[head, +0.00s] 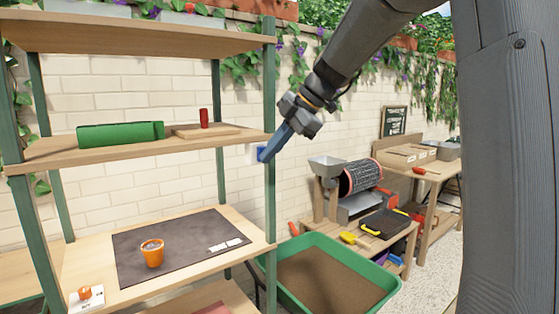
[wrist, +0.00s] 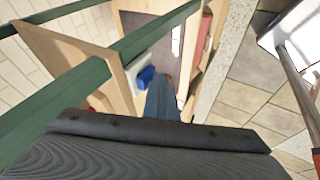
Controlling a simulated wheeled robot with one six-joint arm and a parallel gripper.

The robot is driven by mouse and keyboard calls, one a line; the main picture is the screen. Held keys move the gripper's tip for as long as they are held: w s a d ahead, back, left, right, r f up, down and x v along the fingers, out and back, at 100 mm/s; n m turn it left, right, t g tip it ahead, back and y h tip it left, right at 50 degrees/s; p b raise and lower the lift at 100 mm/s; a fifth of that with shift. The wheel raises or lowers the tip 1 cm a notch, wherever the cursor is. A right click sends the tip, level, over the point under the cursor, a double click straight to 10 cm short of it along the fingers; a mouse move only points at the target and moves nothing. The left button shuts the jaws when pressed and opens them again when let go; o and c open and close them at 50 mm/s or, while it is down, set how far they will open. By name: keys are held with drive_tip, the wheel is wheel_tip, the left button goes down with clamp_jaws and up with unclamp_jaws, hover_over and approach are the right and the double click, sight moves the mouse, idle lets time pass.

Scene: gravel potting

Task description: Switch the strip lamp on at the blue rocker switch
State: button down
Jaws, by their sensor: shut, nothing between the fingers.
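The blue rocker switch (wrist: 146,76) sits on a white housing (wrist: 137,62) beside a green shelf post, in the wrist view. In the head view a white edge of the housing (head: 253,152) shows behind the post, with the fingers partly hiding it. My gripper (head: 266,156) is shut and empty, its blue fingers pointing down and left at the post. In the wrist view the fingers (wrist: 161,92) lie just right of the rocker. I cannot tell whether they touch it, or which way it is tipped. I cannot make out the strip lamp.
The shelf's green post (head: 270,200) stands close to my fingers. The middle board (head: 70,152) carries a green roll (head: 120,133) and a red can (head: 204,118). An orange pot (head: 152,253) stands on a dark mat (head: 190,248) below. A green tray (head: 375,308) is at lower right.

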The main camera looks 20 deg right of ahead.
drive_tip(key=shift+a+r, duration=0.1)
drive_tip(key=shift+r+p, duration=0.45)
drive_tip(key=shift+r, duration=0.5)
drive_tip(key=s+f+b+v, duration=0.1)
drive_tip(key=s+b+v, duration=0.1)
drive_tip(key=v, duration=1)
drive_tip(key=shift+s+b, duration=0.2)
drive_tip(key=shift+b, duration=0.55)
